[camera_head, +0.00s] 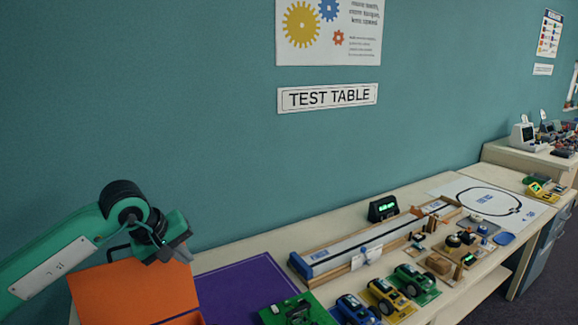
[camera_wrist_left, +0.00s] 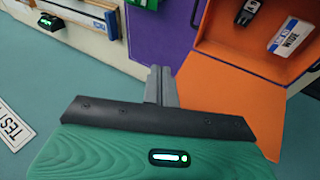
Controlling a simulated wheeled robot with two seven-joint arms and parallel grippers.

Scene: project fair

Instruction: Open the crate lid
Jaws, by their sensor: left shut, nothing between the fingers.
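The orange crate shows at the lower left of the head view, with its lid (camera_head: 132,292) raised as a flat orange panel. A bit of the crate's rim (camera_head: 186,319) shows below it at the picture's bottom edge. In the wrist view the crate (camera_wrist_left: 212,22) is open, and the lid (camera_wrist_left: 235,105) slopes away from its edge beside my fingers. My left gripper (camera_head: 180,250) is shut and empty, at the lid's upper right edge. Its fingers also show in the left wrist view (camera_wrist_left: 160,85). I cannot tell whether they touch the lid. My right gripper is out of view.
Inside the crate lie a black item (camera_wrist_left: 248,11) and a white block marked WIDE (camera_wrist_left: 291,36). A purple mat (camera_head: 235,288) lies right of the crate. Several small cars (camera_head: 385,297) and a long track (camera_head: 355,245) fill the table beyond. The teal wall stands close behind.

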